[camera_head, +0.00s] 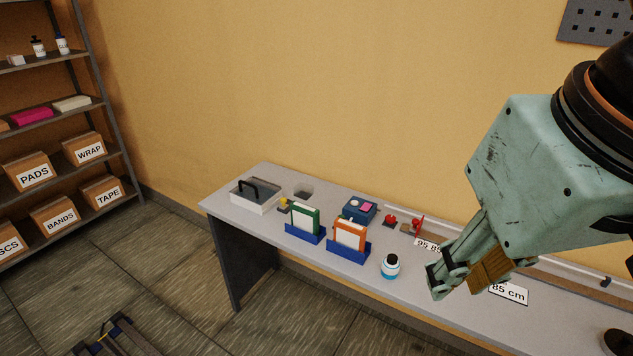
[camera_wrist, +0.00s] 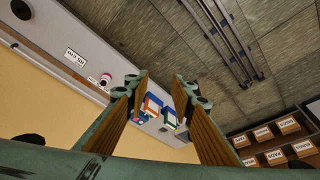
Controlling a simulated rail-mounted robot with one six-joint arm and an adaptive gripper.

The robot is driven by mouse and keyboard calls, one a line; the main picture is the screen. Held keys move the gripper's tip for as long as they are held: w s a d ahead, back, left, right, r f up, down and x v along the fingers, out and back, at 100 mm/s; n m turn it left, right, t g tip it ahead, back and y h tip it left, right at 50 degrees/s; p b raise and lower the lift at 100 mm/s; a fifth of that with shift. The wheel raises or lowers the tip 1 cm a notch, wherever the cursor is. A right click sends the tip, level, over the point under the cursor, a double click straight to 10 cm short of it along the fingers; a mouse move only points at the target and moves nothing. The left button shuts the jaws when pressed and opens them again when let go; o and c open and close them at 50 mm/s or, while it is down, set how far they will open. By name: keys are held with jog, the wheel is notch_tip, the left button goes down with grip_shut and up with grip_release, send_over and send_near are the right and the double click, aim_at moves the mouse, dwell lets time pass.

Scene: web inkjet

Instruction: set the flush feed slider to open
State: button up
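I cannot tell for certain which part is the flush feed slider, and no open or shut marking on it is readable. Small red fittings stand at the back of the bench (camera_head: 320,279): one is a low red knob (camera_head: 390,220), the other an upright red part (camera_head: 417,226) by a brown piece. My gripper (camera_head: 450,272) is above the bench, right of these fittings and the bottle, touching nothing that I can see. In the wrist view its two fingers (camera_wrist: 161,82) stand apart with nothing between them.
Shelving (camera_head: 125,160) stands left.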

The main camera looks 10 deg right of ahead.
jog(key=shift+o, duration=1.1)
jog(key=w+n+g, duration=0.2)
jog(key=w+n, duration=0.2)
jog(key=w, duration=3.1)
jog(key=w+f+n+g+p, duration=0.1)
jog(key=w+f+n+g, duration=0.1)
jog(key=w+f, duration=2.6)
jog(key=shift+w+f+n+p, duration=0.3)
jog(key=shift+w+n, duration=0.3)
jog(key=shift+w, duration=0.35)
jog(key=shift+f, duration=0.15)
